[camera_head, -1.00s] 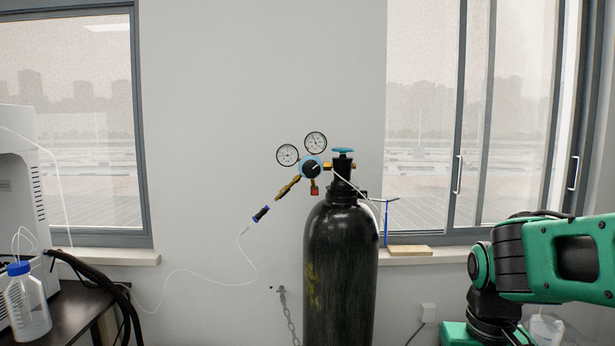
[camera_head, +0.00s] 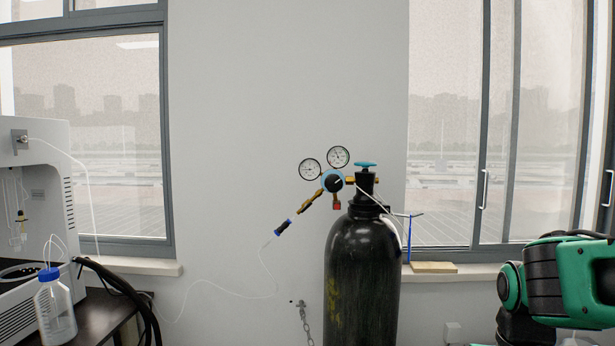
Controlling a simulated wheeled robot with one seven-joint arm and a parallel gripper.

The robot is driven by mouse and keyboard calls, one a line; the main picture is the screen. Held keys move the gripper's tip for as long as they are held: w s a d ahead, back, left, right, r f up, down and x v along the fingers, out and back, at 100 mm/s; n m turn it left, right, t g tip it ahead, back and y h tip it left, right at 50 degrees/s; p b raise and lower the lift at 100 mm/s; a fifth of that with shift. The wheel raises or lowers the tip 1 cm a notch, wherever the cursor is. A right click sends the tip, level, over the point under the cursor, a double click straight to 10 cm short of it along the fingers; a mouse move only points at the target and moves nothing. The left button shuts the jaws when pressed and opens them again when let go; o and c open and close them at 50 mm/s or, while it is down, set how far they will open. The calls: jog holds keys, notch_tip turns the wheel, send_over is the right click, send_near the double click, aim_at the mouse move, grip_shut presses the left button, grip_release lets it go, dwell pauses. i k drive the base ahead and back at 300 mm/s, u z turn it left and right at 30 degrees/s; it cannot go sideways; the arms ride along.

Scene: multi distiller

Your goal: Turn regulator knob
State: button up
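The regulator knob (camera_head: 332,182) is a round black knob with a blue ring, at the middle of the regulator on the gas cylinder. Two round white gauges (camera_head: 310,169) (camera_head: 338,157) stand above it. The black cylinder (camera_head: 362,275) stands upright against the wall, with a blue valve handwheel (camera_head: 366,165) on top. My green and black arm shows at the lower right, well apart from the regulator. My gripper is not in view.
A dark table (camera_head: 100,312) at the left bears a white instrument (camera_head: 38,190), a blue-capped bottle (camera_head: 55,308) and black hoses. A thin white tube hangs from the outlet fitting. A chain (camera_head: 306,322) hangs on the wall. A wooden block (camera_head: 433,267) lies on the right sill.

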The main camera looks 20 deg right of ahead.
aim_at(333, 183)
jog(key=z, duration=1.25)
jog(key=k, duration=1.3)
jog(key=u, duration=1.25)
jog(key=i, duration=1)
jog(key=z, duration=0.05)
